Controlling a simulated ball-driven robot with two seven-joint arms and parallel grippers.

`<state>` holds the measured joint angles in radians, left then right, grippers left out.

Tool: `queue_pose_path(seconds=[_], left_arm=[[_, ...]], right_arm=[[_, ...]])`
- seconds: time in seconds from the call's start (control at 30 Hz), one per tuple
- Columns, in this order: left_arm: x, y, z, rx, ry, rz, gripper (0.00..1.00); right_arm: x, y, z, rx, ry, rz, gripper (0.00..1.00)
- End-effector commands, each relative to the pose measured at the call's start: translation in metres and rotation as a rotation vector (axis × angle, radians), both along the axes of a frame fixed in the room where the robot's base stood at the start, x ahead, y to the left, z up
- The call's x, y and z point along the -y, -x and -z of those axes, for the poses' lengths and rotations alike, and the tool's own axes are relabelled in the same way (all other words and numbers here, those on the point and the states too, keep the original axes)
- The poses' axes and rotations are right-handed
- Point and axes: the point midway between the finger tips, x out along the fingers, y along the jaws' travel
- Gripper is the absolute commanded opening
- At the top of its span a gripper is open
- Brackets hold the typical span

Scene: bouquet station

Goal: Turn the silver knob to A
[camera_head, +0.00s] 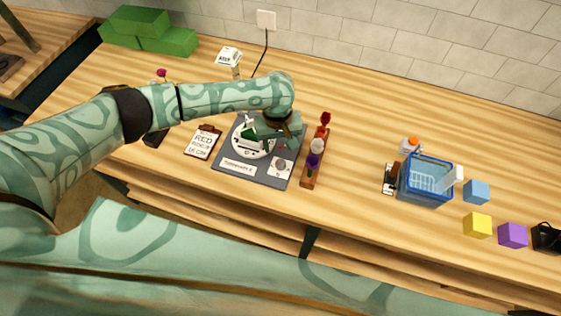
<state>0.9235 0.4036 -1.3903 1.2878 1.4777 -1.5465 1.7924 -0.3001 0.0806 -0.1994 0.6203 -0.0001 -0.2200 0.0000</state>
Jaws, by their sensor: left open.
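The silver knob (281,167) sits on a small white plate at the front right of a dark grey panel (262,180). The letters around the knob and its pointer are too small to read. My left gripper (268,137) is open above the back part of the panel, behind the knob and apart from it. It partly covers a white round turntable disc (241,150) with a dark green piece over it. My right gripper is not in view.
A wooden rack (307,182) with red, white and purple flowers stands close to the panel's right. A clipboard (203,142) lies to its left. A blue basket (426,180) and coloured cubes are farther right. Green blocks (150,32) lie at the back left. The table between rack and basket is clear.

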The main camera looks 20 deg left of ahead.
Motion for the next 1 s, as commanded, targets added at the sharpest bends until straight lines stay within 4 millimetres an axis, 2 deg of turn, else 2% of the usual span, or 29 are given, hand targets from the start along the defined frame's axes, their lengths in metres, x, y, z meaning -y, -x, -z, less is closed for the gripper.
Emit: queue_pose_path(seconds=[0.03, 0.1, 0.33, 0.5, 0.8, 0.83, 0.9, 1.0], left_arm=[[0.001, 0.000, 0.018, -0.003, -0.001, 0.000, 0.50], [0.001, 0.000, 0.036, -0.002, -0.001, 0.000, 0.50], [0.002, -0.001, 0.081, 0.000, 0.000, 0.002, 0.50], [0.003, -0.001, 0.096, 0.000, 0.001, 0.003, 0.50], [0.003, -0.001, 0.097, 0.002, 0.001, 0.003, 0.50], [0.003, -0.001, 0.097, 0.002, 0.001, 0.003, 0.48], [0.003, -0.001, 0.097, 0.001, 0.002, 0.003, 0.28], [0.003, -0.001, 0.097, 0.000, 0.001, 0.003, 0.06]], right_arm=[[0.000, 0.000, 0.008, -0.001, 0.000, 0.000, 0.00], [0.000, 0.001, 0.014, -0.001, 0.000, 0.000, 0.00], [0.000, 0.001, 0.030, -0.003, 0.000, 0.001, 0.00], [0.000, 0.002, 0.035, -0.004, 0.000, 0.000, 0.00], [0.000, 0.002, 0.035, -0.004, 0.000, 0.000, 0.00], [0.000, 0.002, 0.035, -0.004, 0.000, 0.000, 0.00], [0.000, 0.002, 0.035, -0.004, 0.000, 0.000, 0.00], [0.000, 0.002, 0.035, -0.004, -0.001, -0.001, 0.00]])
